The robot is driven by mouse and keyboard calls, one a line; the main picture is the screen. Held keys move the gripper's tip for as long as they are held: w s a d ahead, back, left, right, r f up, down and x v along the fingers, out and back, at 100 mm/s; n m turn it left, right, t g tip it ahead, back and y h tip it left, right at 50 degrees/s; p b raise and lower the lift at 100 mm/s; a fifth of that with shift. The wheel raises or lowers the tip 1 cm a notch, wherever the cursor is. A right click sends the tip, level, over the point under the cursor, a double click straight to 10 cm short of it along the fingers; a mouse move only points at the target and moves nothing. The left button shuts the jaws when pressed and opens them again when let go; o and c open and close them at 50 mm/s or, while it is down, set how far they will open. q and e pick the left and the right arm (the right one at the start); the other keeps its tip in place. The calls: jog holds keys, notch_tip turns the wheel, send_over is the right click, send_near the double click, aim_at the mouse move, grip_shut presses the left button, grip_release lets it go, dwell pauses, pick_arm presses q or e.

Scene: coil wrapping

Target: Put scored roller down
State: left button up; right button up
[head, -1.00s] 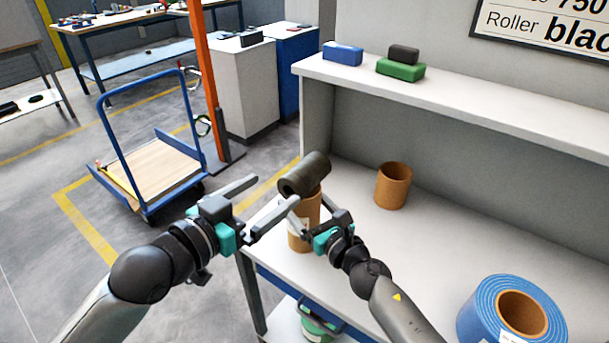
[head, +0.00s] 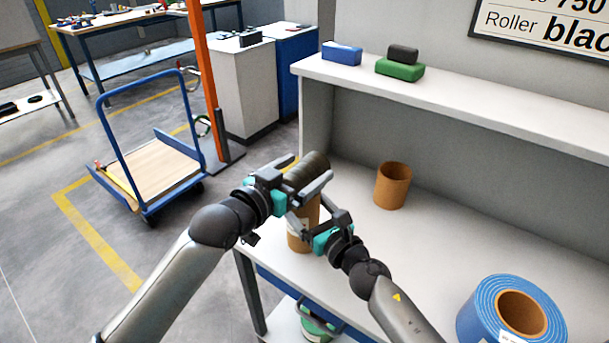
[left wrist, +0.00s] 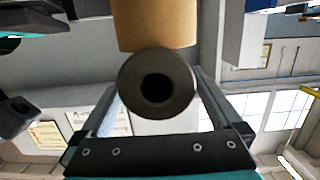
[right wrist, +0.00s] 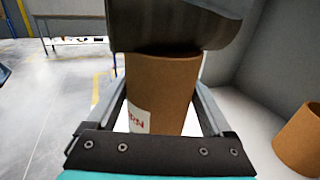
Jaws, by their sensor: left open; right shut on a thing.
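A dark grey roller (head: 310,166) with a round bore lies sideways across the top of a labelled brown tube (head: 300,238) at the bench's left end. My left gripper (head: 308,177) is open, its fingers on either side of the dark roller. The left wrist view shows the roller end-on (left wrist: 140,99) between the fingers. My right gripper (head: 303,212) is shut on the brown tube, which stands upright between its fingers in the right wrist view (right wrist: 165,90). I cannot tell whether the tube's base touches the bench. No scoring can be made out.
Another brown tube (head: 392,186) stands on the bench (head: 440,240) towards the back. A blue coil (head: 480,318) lies at the front right. Green and blue blocks (head: 400,70) sit on the shelf above. A blue trolley (head: 155,170) stands on the floor to the left.

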pick_arm(q)
jog(key=shift+w+d, duration=0.15)
grip_shut()
dwell(0.8)
